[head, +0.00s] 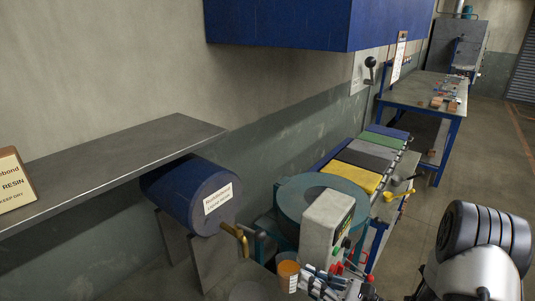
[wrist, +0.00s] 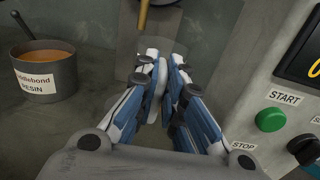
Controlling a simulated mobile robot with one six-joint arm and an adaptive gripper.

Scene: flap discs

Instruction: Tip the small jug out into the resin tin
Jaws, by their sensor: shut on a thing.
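The resin tin (wrist: 45,78) stands at the left of the wrist view. It is grey, upright and open, with amber contents and a white label. A labelled container with orange contents shows beside my fingers in the head view (head: 288,271); it looks like the same tin. My gripper (wrist: 167,65) is shut on a small pale thing (wrist: 160,82), which looks like part of the small jug. Most of it is hidden between the fingers, so its contents and tilt cannot be told. My gripper is to the right of the tin, apart from it in the wrist view.
A control box (wrist: 285,95) with START and STOP buttons stands close on the right in the wrist view. A brass tap (head: 241,238) sticks out from a blue drum (head: 190,195). A steel shelf (head: 110,165) runs along the wall. Clear grey surface lies between tin and gripper.

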